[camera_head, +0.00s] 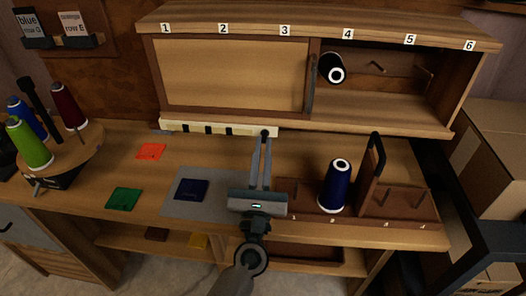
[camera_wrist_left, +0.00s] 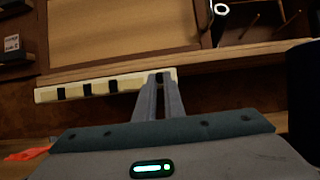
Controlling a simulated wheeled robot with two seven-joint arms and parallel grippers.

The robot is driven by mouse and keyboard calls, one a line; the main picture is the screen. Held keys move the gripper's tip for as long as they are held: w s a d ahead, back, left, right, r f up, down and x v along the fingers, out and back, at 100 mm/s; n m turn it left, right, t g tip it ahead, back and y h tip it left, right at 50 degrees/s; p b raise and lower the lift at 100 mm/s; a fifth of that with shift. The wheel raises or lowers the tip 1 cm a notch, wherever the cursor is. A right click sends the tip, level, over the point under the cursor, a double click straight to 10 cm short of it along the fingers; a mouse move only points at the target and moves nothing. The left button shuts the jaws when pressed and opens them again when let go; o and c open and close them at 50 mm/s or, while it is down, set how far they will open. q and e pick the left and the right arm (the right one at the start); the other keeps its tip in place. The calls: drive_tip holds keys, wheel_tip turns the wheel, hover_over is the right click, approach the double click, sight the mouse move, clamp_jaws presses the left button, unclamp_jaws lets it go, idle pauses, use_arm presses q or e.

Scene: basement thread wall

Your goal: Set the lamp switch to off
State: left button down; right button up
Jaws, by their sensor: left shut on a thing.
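A cream switch strip (camera_head: 205,128) runs along the lower edge of the wall cabinet, with several dark switches on it. It also shows in the left wrist view (camera_wrist_left: 72,91). My left gripper (camera_head: 264,135) reaches up to the strip's right end. Its fingertips (camera_wrist_left: 159,77) are close together on a small dark switch there, which they mostly hide. I cannot read any label on the strip, and the switch's setting cannot be told. My right gripper is not in view.
Above the strip is a cabinet with a sliding panel (camera_head: 230,74) and a black spool (camera_head: 332,69). A blue spool (camera_head: 336,186) stands right of my left gripper. Left are a spool carousel (camera_head: 84,152) and orange (camera_head: 151,151), green (camera_head: 124,198) and navy (camera_head: 191,189) cloth squares.

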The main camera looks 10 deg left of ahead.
use_arm(q)
drive_tip(key=c, duration=1.8)
unclamp_jaws()
drive_tip(key=shift+r, duration=0.15)
drive_tip(key=shift+c, duration=0.2)
drive_tip(key=shift+s+f, duration=0.1)
drive_tip(key=shift+f, duration=0.1)
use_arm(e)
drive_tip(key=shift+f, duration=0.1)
use_arm(q)
drive_tip(key=shift+s+f, duration=0.1)
drive_tip(key=shift+s, duration=0.05)
drive_tip(key=shift+s+f+b, duration=0.15)
drive_tip(key=shift+s+b, duration=0.2)
drive_tip(key=shift+s, duration=0.3)
drive_tip(key=s+b, duration=0.1)
drive_tip(key=s, duration=1)
drive_tip(key=shift+s, duration=0.2)
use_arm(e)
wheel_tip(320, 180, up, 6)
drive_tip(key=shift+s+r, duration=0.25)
